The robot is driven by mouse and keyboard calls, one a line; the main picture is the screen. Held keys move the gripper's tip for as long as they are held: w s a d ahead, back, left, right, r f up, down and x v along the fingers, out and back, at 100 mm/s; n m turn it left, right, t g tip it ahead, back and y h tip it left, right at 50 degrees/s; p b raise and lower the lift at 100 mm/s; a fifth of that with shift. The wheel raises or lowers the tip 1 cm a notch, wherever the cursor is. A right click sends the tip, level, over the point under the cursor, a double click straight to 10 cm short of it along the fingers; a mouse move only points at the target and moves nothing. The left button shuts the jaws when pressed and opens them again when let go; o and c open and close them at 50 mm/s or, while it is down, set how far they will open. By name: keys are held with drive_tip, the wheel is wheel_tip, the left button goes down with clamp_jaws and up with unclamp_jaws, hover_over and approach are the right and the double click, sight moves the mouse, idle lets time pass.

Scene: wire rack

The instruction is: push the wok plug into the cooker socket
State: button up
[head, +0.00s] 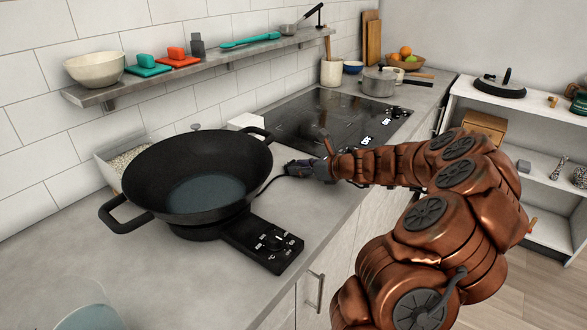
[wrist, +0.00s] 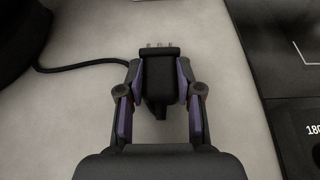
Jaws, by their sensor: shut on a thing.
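My gripper (head: 303,168) is low over the worktop, between the black wok (head: 195,180) and the built-in hob. In the wrist view my gripper (wrist: 160,80) is shut on the black wok plug (wrist: 158,78), one finger on each side. The plug's short metal prongs point away from my palm, toward the top of the picture. A dark cord (wrist: 85,67) runs from the left to behind the left finger; its end is hidden. The wok stands on a black cooker base with a control panel (head: 265,243). I cannot make out a cooker socket in either view.
The black glass hob (head: 330,125) lies beyond my gripper, with a pot (head: 379,82) farther back. A wall shelf (head: 200,68) holds a bowl and utensils.

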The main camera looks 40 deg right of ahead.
clamp_jaws()
drive_tip(key=shift+r, duration=0.15)
drive_tip(key=shift+r+p, duration=2.4)
drive_tip(key=shift+p, duration=0.05)
